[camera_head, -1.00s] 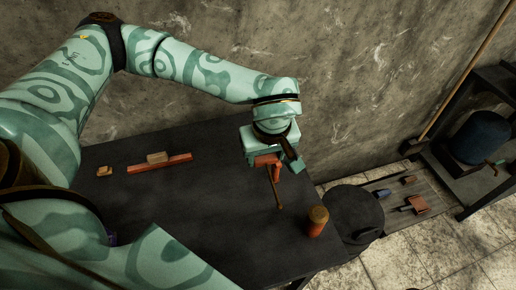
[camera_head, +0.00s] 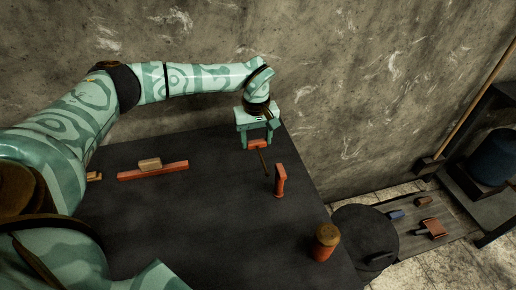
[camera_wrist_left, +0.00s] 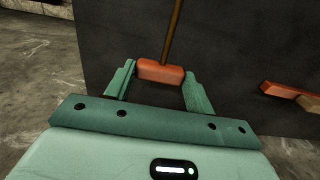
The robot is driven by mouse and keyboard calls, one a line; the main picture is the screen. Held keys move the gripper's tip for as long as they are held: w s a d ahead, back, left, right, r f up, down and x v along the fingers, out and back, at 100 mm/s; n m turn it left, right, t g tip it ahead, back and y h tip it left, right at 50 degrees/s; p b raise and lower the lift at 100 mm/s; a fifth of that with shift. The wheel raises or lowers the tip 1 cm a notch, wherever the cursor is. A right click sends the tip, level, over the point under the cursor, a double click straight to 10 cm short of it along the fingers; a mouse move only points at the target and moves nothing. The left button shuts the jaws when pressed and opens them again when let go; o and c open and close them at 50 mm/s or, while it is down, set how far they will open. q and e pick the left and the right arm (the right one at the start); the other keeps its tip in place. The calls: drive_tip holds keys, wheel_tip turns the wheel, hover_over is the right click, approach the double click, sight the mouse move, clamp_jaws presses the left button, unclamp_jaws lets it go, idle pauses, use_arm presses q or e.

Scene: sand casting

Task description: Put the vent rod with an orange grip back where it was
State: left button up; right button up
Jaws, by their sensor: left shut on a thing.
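The vent rod is a thin brown rod with an orange grip (camera_head: 258,144). My left gripper (camera_head: 257,142) is shut on the grip, near the back right of the dark table (camera_head: 190,225). The rod slopes down from the grip in the head view; I cannot tell if its tip touches the table. In the left wrist view the orange grip (camera_wrist_left: 160,71) sits between the two fingers of my left gripper (camera_wrist_left: 158,78), and the rod runs up out of the picture. My right gripper is not in view.
An orange-red upright piece (camera_head: 280,181) stands right of the rod. An orange cylinder with a brown top (camera_head: 324,242) stands near the right edge. A red bar (camera_head: 153,171) with a tan block (camera_head: 150,163) lies at the left. The table's middle is clear. A wall (camera_head: 330,90) rises behind.

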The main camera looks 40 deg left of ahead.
use_arm(q)
wheel_tip(320, 180, down, 4)
drive_tip(key=shift+w+a+r+b, duration=0.1)
drive_tip(key=shift+w+r+b, duration=0.05)
drive_tip(key=shift+b, duration=0.75)
drive_tip(key=shift+c, duration=0.3)
drive_tip(key=shift+r, duration=0.1)
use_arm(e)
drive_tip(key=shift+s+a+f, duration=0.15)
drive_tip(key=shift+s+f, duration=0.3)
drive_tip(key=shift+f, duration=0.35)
use_arm(q)
drive_tip(key=o, duration=1.1)
drive_tip(key=shift+c, duration=0.2)
wheel_tip(320, 180, up, 12)
drive_tip(key=p, duration=0.4)
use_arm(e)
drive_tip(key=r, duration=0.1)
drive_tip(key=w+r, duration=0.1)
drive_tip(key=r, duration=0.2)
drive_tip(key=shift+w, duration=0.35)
